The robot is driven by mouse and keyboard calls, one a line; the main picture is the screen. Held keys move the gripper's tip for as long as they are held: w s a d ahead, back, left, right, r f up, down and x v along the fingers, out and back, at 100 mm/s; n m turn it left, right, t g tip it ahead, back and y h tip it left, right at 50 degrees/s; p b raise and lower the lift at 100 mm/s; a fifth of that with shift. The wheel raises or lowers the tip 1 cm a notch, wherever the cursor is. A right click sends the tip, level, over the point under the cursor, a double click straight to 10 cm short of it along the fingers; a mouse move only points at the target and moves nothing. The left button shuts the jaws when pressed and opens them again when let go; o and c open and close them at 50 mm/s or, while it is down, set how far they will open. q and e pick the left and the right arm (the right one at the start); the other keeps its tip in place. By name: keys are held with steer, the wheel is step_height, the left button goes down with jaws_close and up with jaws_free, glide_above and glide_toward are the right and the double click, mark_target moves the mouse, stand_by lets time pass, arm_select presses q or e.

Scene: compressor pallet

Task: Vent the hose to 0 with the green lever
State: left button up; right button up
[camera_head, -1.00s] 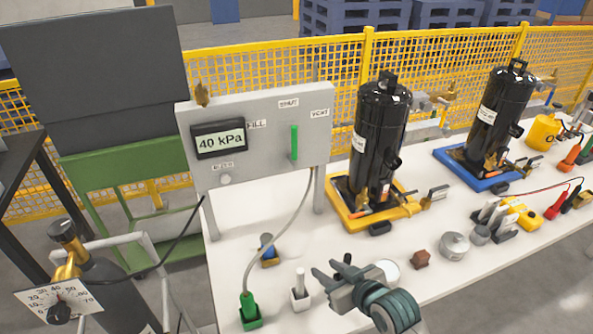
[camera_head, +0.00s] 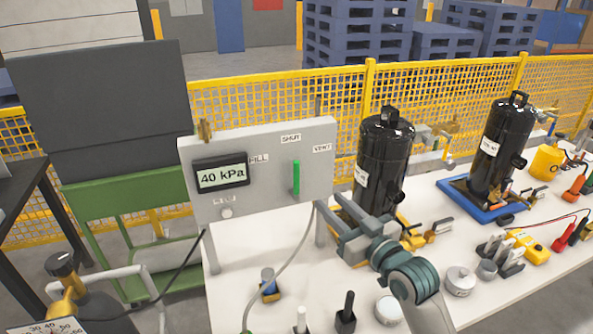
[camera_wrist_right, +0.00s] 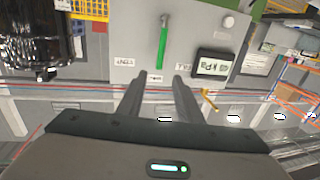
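The green lever (camera_head: 296,178) stands upright on the grey panel (camera_head: 320,190), pointing to the SHUT label (camera_head: 291,138). The VENT label (camera_head: 322,148) is to its right and FILL to its left. The display (camera_head: 221,175) reads 40 kPa. My right gripper (camera_head: 333,232) is below and right of the lever, in front of the panel's lower right corner. In the right wrist view the panel is upside down; the lever (camera_wrist_right: 162,46) appears beyond my two spread, empty fingers (camera_wrist_right: 160,92), not touching them. My left gripper is not in view.
A black compressor (camera_head: 384,160) stands just right of the panel, partly behind my right arm. A hose (camera_head: 290,262) hangs from the panel's lower edge. A second compressor on a blue tray (camera_head: 470,202) is farther right. Small parts stand on the white table.

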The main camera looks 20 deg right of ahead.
mark_target(298, 172)
steer(key=p+x, duration=0.4)
steer(key=x, duration=1.1)
steer(key=shift+w+a, duration=0.1)
steer(key=shift+p+x, duration=0.45)
steer(key=shift+x, duration=0.45)
steer(key=shift+f, duration=0.1)
jaws_close()
